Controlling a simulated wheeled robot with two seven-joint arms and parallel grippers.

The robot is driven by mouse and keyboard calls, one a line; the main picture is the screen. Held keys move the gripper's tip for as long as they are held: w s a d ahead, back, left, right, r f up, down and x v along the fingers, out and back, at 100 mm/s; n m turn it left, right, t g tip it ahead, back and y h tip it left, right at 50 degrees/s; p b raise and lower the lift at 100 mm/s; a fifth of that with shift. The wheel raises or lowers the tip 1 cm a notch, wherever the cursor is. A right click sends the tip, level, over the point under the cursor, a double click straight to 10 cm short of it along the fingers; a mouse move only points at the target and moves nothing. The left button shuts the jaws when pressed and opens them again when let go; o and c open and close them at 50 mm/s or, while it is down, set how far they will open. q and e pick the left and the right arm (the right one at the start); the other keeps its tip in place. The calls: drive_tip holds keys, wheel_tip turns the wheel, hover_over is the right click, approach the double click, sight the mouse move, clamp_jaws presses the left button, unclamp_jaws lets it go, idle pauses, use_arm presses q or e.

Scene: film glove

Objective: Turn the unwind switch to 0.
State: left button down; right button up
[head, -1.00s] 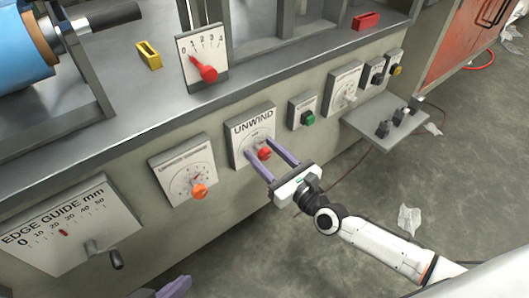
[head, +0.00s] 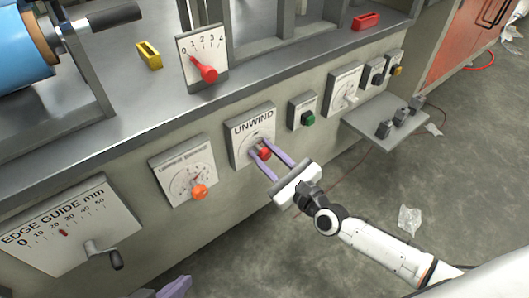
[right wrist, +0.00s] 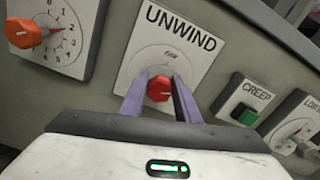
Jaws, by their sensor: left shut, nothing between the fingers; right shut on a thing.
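The unwind switch is a red knob (head: 264,153) on a pale plate marked UNWIND (head: 251,134), on the front of the grey machine. In the right wrist view the red knob (right wrist: 159,89) sits between two purple fingers. My right gripper (head: 264,152) is shut on the knob from the front, one finger on each side. The fingers hide part of the dial, and its small marks are too blurred to read, so I cannot tell the setting. My left gripper (head: 174,289) shows only in part at the bottom edge, well away from the switch.
An orange knob (head: 199,191) on its dial plate is to the left. A green CREEP button (head: 308,118) is close on the right, above a small shelf (head: 372,130) that juts out. The EDGE GUIDE panel (head: 62,228) has a protruding crank. The floor in front is mostly clear.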

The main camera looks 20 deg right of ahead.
drive_tip(key=n, duration=0.3)
drive_tip(key=shift+n, duration=0.4)
drive_tip(key=n, duration=0.2)
drive_tip(key=shift+a+n+p, duration=0.1)
drive_tip(key=shift+n+p, duration=0.2)
drive_tip(key=shift+n, duration=0.1)
drive_tip(key=n, duration=0.2)
drive_tip(key=shift+n, duration=0.3)
drive_tip(key=n+p, duration=0.1)
drive_tip(key=n, duration=0.2)
drive_tip(key=shift+f, duration=0.1)
drive_tip(key=shift+n+p, duration=0.35)
drive_tip(key=shift+n, duration=0.75)
use_arm(q)
drive_tip(key=shift+s+a+r+n+t, duration=0.15)
drive_tip(key=shift+a+n, duration=0.05)
drive_tip(key=shift+a, duration=0.15)
drive_tip(key=shift+s+a+r+n+t, duration=0.1)
drive_tip(key=shift+a+r+n+t, duration=0.1)
drive_tip(key=shift+a, duration=0.1)
use_arm(e)
drive_tip(key=shift+f+n, duration=0.1)
drive_tip(key=shift+n, duration=0.2)
drive_tip(key=o, duration=1)
drive_tip(key=shift+s, duration=0.1)
use_arm(q)
drive_tip(key=shift+w+r, duration=0.15)
use_arm(e)
drive_tip(key=shift+o, duration=0.2)
